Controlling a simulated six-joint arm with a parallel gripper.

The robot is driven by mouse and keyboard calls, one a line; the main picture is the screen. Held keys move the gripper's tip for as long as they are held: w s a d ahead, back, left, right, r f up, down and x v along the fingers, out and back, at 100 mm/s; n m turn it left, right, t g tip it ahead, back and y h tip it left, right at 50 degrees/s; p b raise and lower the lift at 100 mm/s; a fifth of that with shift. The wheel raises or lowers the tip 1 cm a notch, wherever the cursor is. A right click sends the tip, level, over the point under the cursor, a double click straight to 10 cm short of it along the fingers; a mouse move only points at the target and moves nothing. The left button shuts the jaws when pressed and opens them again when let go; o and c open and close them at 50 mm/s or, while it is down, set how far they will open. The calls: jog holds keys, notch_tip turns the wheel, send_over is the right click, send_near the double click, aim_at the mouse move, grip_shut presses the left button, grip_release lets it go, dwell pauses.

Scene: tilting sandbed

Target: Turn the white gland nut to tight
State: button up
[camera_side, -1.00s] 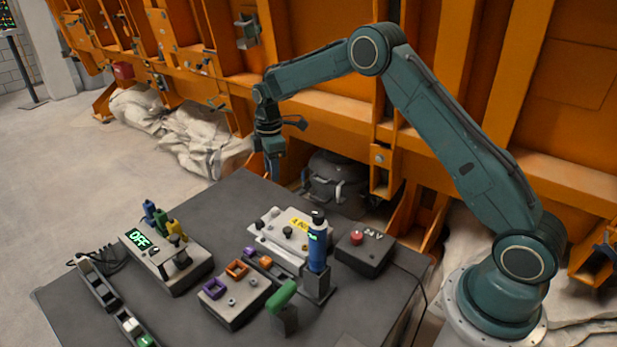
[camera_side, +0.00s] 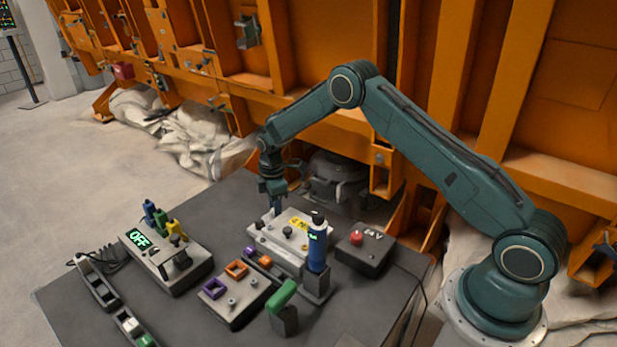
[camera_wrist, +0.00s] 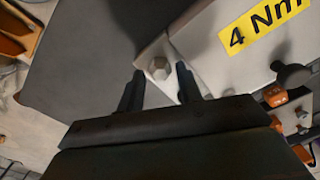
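The white gland nut (camera_wrist: 159,68) is a pale hex head near a corner of a light-grey plate, seen in the wrist view. My gripper (camera_wrist: 160,76) has its two dark fingers apart, one on each side of the nut, with visible gaps. Whether the fingertips are down at the nut's height is unclear. In the side view my gripper (camera_side: 277,209) points down at the back edge of the light-grey unit (camera_side: 268,245). I cannot make out the nut there. A yellow "4 Nm" label (camera_wrist: 262,22) is on the plate.
A blue cylindrical tool (camera_side: 317,248) stands in a holder in front of the unit. A box with a red button (camera_side: 356,238) is at right. A box with an "OFF" display (camera_side: 138,239) and a green-handled tool (camera_side: 283,294) are also on the dark table (camera_side: 205,205).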

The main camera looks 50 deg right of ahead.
jog(key=shift+f, duration=0.3)
jog(key=shift+c, duration=0.2)
jog(key=c, duration=0.7)
jog(key=shift+o, duration=0.2)
